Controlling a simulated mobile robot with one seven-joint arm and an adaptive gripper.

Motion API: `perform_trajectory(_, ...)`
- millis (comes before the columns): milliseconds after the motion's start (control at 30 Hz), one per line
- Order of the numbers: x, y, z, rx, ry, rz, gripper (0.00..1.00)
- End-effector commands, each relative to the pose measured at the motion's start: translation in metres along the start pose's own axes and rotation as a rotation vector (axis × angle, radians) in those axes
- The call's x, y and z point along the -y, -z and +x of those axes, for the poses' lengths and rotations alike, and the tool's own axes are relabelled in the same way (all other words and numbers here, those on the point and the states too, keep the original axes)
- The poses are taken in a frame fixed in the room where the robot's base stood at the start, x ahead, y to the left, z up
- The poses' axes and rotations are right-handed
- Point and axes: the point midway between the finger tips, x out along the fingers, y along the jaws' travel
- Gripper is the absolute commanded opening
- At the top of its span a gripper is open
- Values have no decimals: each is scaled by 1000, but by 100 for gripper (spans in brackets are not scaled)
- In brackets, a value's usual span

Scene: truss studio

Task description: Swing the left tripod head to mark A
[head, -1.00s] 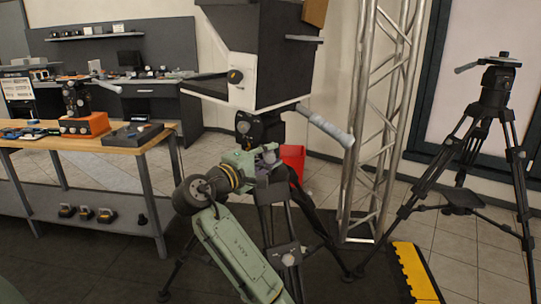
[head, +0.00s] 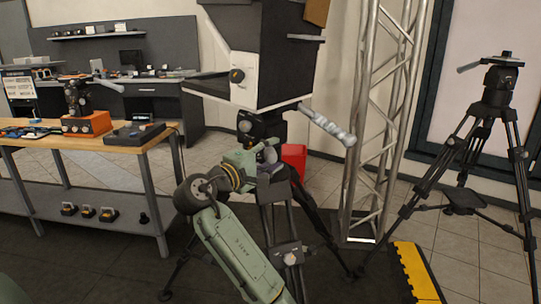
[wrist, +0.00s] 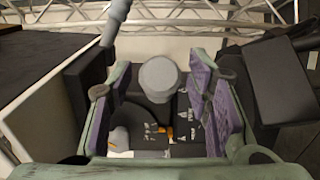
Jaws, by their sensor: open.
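The left of the two floor tripods carries a head (head: 262,126) under a large black-and-white camera housing (head: 265,60). Its grey pan handle (head: 328,125) slants down to the right. My gripper (head: 268,158) is at the head, just below the housing, partly hidden among dark parts. In the wrist view my gripper (wrist: 160,105) is open, its purple-padded fingers apart. A round grey knob (wrist: 160,78) lies between them in the picture; I cannot tell whether they touch it. Small white and orange marks (wrist: 163,132) show below the knob, too small to read; I cannot make out mark A.
A second tripod (head: 495,100) with its own head stands at the right. A metal truss (head: 375,120) rises just behind the handle. A wooden workbench (head: 100,146) is at the left. A red bin (head: 295,155) and a yellow-edged ramp (head: 415,272) are nearby.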

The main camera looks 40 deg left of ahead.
Motion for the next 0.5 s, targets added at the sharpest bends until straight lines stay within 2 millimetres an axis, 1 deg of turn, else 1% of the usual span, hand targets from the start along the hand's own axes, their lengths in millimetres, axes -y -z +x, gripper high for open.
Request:
perform_trajectory(167, 0, 1, -22, -4, -1, 0, 46)
perform_trajectory(400, 0, 2, -75, -6, -2, 0, 46)
perform_trajectory(500, 0, 1, -93, -4, -1, 1, 46)
